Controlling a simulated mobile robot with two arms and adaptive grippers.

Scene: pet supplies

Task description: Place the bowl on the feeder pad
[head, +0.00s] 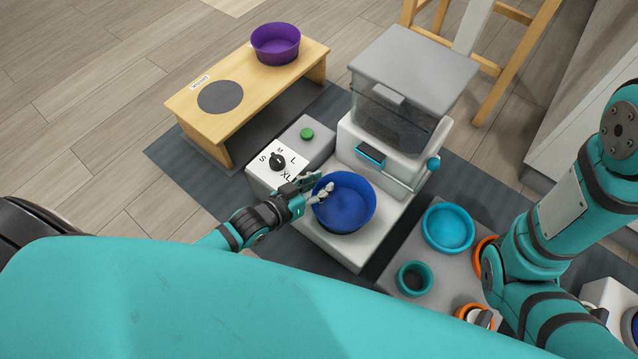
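A blue bowl (345,205) is on the white front platform of the dispenser (395,130). My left gripper (318,187) is at the bowl's left rim, with its fingertips overlapping the rim. I cannot tell whether the fingers are closed on it. A purple bowl (276,44) stands at the far end of a low wooden stand (240,75). A grey round pad (220,97) on the stand's near part is bare, with a small label beside it. My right arm is at the right; its gripper cannot be made out.
A control box has a size dial (278,161) and a green button (307,134). A grey tray (405,262) at the right holds a teal bowl (447,228), a small teal cup (414,278) and orange-rimmed items. A wooden stool stands behind. Floor at the left is clear.

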